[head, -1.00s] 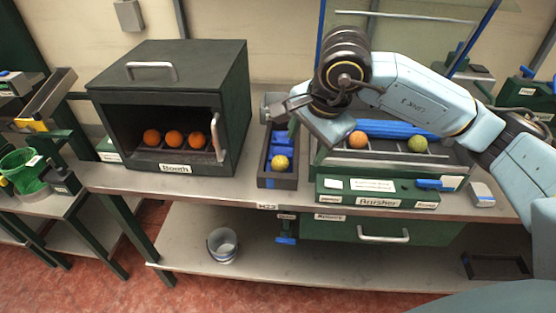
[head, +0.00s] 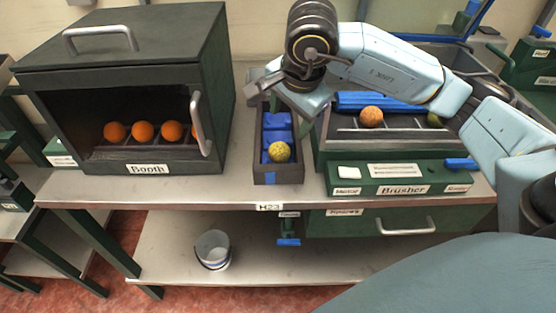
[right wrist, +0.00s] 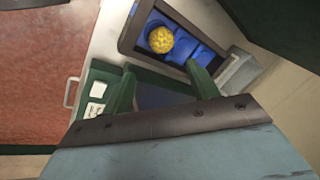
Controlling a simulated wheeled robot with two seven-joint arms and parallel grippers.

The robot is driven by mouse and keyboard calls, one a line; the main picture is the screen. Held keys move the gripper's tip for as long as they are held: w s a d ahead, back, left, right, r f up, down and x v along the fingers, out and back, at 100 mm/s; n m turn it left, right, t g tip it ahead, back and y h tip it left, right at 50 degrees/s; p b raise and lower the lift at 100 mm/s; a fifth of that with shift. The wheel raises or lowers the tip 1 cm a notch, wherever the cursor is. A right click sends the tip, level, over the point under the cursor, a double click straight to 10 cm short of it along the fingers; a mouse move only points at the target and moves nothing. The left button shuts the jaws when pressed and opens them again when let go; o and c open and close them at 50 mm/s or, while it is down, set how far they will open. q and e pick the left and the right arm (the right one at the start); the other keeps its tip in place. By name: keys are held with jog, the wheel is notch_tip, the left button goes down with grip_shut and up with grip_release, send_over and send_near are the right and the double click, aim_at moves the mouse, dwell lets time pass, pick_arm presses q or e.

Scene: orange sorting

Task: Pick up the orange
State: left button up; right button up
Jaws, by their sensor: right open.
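Another orange fruit (head: 371,117) lies on the Brusher rack. A yellow, bumpy fruit (head: 279,151) lies at the near end of a narrow dark tray (head: 280,178) with blue pads; it also shows in the right wrist view (right wrist: 160,40). My right gripper (head: 286,100) is above the far end of this tray. In the right wrist view its green fingers (right wrist: 162,72) are apart and empty, with the yellow fruit beyond them. My left gripper is not in view.
The Booth (head: 125,75) stands left of the tray, with a handle by its opening. The green Brusher (head: 400,178) stands right of the tray. A greenish fruit (head: 434,119) there is partly behind my arm. A bucket (head: 213,250) stands on the lower shelf.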

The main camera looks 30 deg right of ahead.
aim_at(281, 147)
jog(key=b+x, duration=0.1)
jog(key=x, duration=0.7)
jog(key=shift+s, duration=0.1)
jog(key=b+x, duration=0.1)
jog(key=x, duration=0.4)
jog(key=shift+w+f, duration=0.15)
jog(key=shift+w, duration=0.1)
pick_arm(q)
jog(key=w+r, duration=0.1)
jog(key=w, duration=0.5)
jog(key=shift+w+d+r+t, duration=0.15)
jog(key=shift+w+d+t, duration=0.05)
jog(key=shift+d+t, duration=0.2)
pick_arm(e)
jog(key=shift+f, duration=0.2)
jog(key=shift+c, duration=0.6)
jog(key=c, duration=0.8)
